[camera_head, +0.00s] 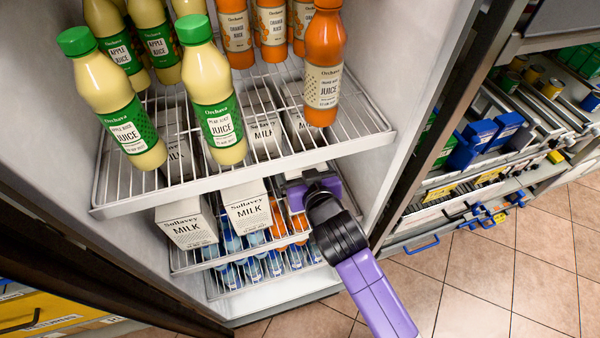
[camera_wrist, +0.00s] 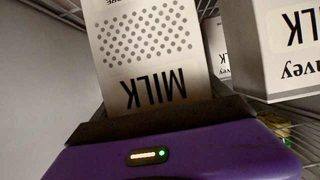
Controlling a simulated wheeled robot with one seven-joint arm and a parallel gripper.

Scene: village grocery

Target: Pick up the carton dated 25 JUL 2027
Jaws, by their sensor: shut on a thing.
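My gripper (camera_head: 308,186) reaches into the fridge under the upper wire shelf, at the right end of the milk row. In the wrist view my gripper (camera_wrist: 165,118) is shut on a white milk carton (camera_wrist: 148,55), which shows upside down with grey dots and the word MILK. In the head view the held carton is largely hidden by my gripper and the shelf above. Two more milk cartons stand to its left, one at the far left (camera_head: 186,224) and one in the middle (camera_head: 247,207). No date is readable on any carton.
The upper wire shelf (camera_head: 350,138) with juice bottles (camera_head: 215,90) hangs close above my gripper. Another carton (camera_wrist: 290,50) is close beside the held one in the wrist view. The fridge's side wall (camera_head: 400,80) is on the right. Bottles fill the lower shelf.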

